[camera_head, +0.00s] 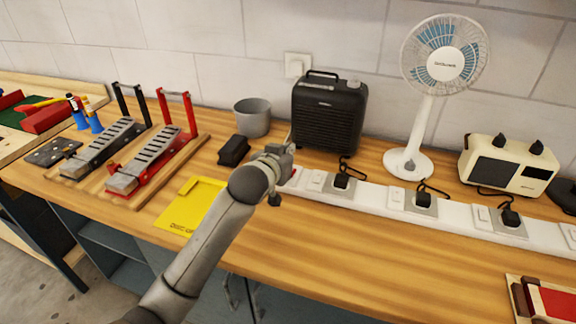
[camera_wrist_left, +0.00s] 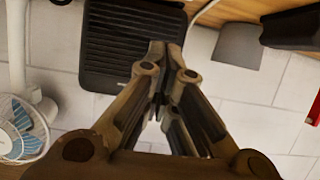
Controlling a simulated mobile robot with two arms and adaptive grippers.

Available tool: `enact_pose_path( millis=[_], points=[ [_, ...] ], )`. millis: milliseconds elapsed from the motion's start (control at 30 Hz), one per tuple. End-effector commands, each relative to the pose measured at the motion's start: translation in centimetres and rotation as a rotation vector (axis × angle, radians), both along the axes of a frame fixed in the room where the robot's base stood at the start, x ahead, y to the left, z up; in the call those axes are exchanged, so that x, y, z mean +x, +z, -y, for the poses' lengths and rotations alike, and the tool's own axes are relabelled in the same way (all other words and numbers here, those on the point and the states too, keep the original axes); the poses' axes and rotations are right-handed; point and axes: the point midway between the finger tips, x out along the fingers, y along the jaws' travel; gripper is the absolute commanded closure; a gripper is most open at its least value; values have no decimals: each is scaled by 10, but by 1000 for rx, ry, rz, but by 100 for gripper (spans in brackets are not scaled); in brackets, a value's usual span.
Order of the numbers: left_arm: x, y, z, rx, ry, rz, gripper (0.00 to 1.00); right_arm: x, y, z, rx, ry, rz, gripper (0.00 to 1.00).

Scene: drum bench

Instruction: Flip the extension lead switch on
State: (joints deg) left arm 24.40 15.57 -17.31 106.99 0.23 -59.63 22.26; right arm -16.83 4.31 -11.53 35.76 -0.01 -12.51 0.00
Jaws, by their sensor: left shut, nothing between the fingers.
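The white extension lead (camera_head: 372,194) runs along the bench from the middle to the right edge, with several sockets, white rocker switches and black plugs. My left gripper (camera_head: 288,160) is over its left end, in front of the black heater, and hides part of that end. A bit of red shows beside the gripper there; I cannot tell the switch position. In the left wrist view the left gripper's fingers (camera_wrist_left: 160,100) are closed together with nothing between them, with the black heater (camera_wrist_left: 120,50) behind them. My right gripper is not in view.
A white fan (camera_head: 412,160), a cream radio (camera_head: 508,166) and the heater (camera_head: 328,114) stand behind the lead. The bench front is mostly clear.

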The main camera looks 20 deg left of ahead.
Motion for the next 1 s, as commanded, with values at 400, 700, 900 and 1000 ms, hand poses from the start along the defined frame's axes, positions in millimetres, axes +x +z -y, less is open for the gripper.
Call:
enact_pose_path(
  millis=[400,700,900,1000],
  points=[
    [8,-42,0,1,0,-1,100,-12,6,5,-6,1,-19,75],
    [8,-45,0,1,0,0,100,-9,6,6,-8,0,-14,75],
    [5,-51,0,-2,1,-2,100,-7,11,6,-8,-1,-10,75],
    [5,-53,0,0,1,4,100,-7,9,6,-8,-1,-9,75]
  ],
)
